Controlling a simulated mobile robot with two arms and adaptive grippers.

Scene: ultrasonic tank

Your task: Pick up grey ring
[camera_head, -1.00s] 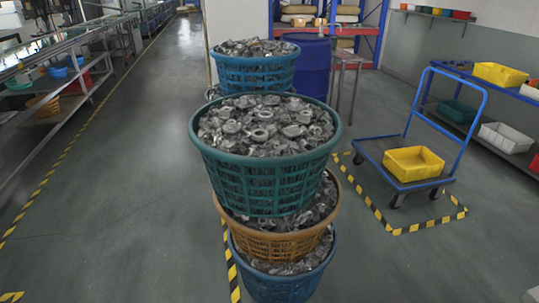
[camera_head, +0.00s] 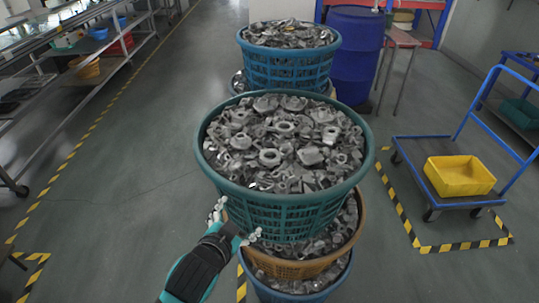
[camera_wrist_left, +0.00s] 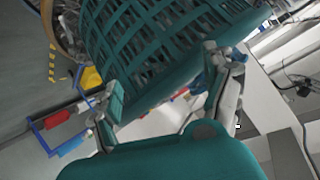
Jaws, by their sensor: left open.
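Many loose grey metal parts fill the top green basket (camera_head: 270,205) of the stack. Several of them are ring-shaped, among them one grey ring (camera_head: 270,157) near the middle of the heap; I cannot tell which one is meant. My left gripper (camera_head: 234,222) is open and empty, outside and below the basket's near left rim. In the left wrist view, the open fingers of the left gripper (camera_wrist_left: 165,80) frame the green basket's (camera_wrist_left: 150,40) lattice wall. No ring shows between them. Whether the fingers touch the basket is unclear. My right gripper is out of view.
An orange basket (camera_head: 290,270) and a blue one stand under the green basket. Another blue basket (camera_head: 288,70) of parts and a blue barrel (camera_head: 355,60) stand behind. A trolley with a yellow bin (camera_head: 460,176) is at right. Open floor lies left.

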